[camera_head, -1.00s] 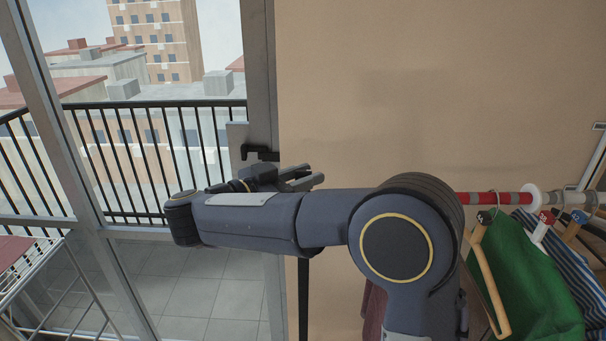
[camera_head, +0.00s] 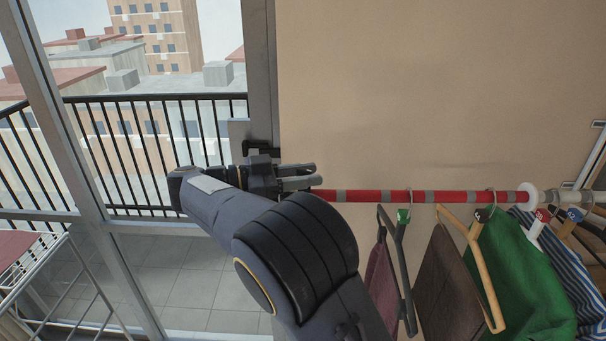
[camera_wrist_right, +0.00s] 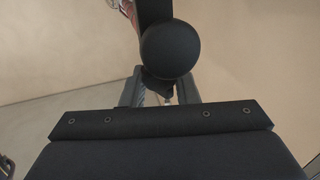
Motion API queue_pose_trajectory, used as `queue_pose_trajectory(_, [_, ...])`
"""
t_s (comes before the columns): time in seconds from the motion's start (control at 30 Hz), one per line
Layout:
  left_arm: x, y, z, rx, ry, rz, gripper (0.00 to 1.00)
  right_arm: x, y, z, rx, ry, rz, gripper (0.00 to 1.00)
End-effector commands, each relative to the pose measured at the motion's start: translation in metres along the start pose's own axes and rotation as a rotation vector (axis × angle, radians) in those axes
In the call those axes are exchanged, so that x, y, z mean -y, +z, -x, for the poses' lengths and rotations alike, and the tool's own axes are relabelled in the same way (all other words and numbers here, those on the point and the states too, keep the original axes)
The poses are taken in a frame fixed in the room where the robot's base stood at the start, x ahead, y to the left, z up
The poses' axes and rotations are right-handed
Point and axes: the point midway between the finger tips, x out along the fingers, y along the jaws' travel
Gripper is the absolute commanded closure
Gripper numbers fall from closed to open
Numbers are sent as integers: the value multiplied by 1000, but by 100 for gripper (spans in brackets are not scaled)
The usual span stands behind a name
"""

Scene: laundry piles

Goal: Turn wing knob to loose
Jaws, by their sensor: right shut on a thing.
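A black rounded part, which looks like the wing knob (camera_wrist_right: 170,50), shows in the right wrist view, with a narrow dark tab below it. My right gripper (camera_head: 303,176) is at the left end of the red and grey striped rod (camera_head: 430,196) in the head view. In the wrist view its two fingers (camera_wrist_right: 160,92) stand either side of the narrow tab, shut on it. The knob is hidden in the head view by the gripper. I cannot tell the knob's turn angle. My left gripper is out of view.
Hangers with clothes, including a green garment (camera_head: 530,275) and a brown one (camera_head: 445,285), hang from the rod at right. A glass door with a dark handle (camera_head: 262,148) stands at left. A drying rack (camera_head: 70,285) is at lower left. The beige wall is bare above the rod.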

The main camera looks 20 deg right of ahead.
Motion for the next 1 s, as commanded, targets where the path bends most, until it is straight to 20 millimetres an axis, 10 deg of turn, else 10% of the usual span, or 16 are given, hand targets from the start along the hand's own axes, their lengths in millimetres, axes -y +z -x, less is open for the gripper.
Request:
queue_pose_trajectory(0.7, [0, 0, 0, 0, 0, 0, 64, 0, 3, -1, 2, 13, 8, 95])
queue_pose_trajectory(0.73, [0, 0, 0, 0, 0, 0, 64, 0, 3, -1, 2, 13, 8, 71])
queue_pose_trajectory(1.0, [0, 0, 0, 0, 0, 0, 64, 0, 2, -1, 1, 11, 4, 52])
